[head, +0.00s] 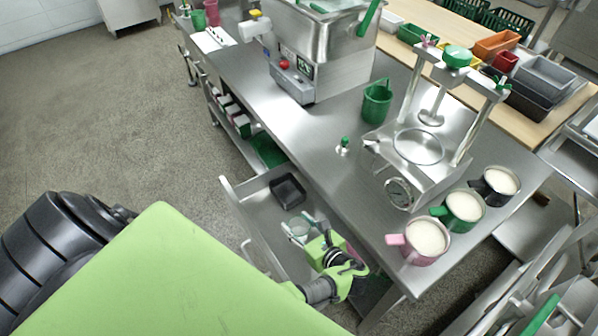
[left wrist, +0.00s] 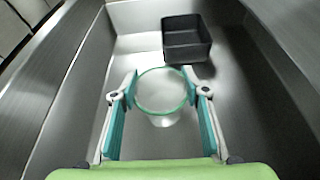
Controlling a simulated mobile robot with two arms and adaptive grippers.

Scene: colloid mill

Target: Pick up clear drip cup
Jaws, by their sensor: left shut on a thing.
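The clear drip cup (left wrist: 160,92), a small see-through round cup with a green-looking rim, is between the fingers of my left gripper (left wrist: 161,88) in the left wrist view. The fingers touch it on both sides and are shut on it. In the head view the cup (head: 297,230) shows small inside the open drawer (head: 262,212), with my left gripper (head: 307,232) reaching down to it. I cannot tell whether the cup still touches the drawer floor. My right gripper is not in view.
A black square bin (left wrist: 187,40) stands in the drawer beyond the cup. The drawer walls rise on both sides. Pink (head: 424,242), green (head: 462,209) and black (head: 497,185) mugs with pale contents stand on the steel table above, near a press (head: 418,148).

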